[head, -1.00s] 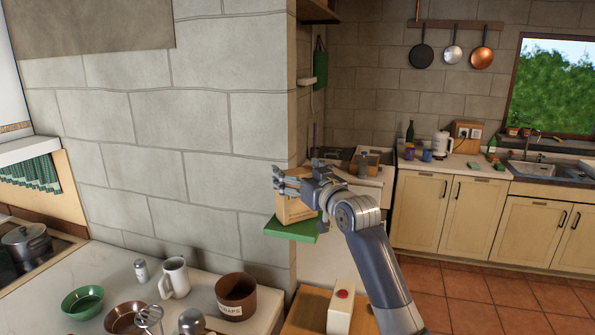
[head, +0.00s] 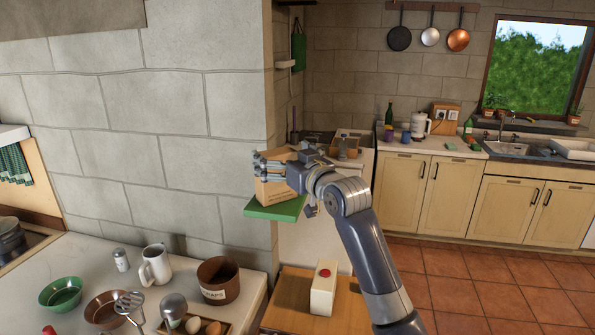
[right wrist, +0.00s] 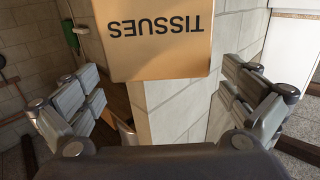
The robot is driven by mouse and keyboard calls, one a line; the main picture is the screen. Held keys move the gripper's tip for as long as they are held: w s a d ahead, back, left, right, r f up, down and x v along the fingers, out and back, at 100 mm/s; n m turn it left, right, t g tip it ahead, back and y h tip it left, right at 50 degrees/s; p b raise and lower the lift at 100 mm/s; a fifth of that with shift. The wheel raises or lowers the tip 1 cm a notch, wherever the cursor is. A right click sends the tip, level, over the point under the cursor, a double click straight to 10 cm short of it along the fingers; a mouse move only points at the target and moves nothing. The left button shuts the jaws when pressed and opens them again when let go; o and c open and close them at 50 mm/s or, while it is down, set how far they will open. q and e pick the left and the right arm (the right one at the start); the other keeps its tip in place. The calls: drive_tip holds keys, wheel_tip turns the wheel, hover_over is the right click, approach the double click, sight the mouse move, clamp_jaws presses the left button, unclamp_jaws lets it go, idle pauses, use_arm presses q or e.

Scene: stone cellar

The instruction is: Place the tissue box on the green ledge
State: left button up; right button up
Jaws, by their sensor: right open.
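The tissue box (head: 277,193) is tan cardboard and stands upright on the green ledge (head: 272,210), which juts from the corner of the stone wall. My right gripper (head: 263,166) is at the box, its fingers in front of the box's upper part and hiding some of it. In the right wrist view, my right gripper (right wrist: 160,75) has its fingers spread wide, with gaps on both sides of the tissue box (right wrist: 157,52), whose "TISSUES" lettering is upside down. The ledge is not clearly seen in that view. My left gripper is not in view.
Below the ledge, a white box with a red button (head: 323,288) stands on a wooden surface (head: 290,305). At the left, a counter holds a white mug (head: 155,265), a brown pot (head: 218,284) and bowls. The stone wall (head: 150,130) borders the ledge. Tiled floor lies open at the right.

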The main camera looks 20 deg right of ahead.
drive_tip(key=s+d+b, duration=0.1)
drive_tip(key=s+b, duration=0.2)
drive_tip(key=s, duration=0.6)
drive_tip(key=shift+d, duration=0.4)
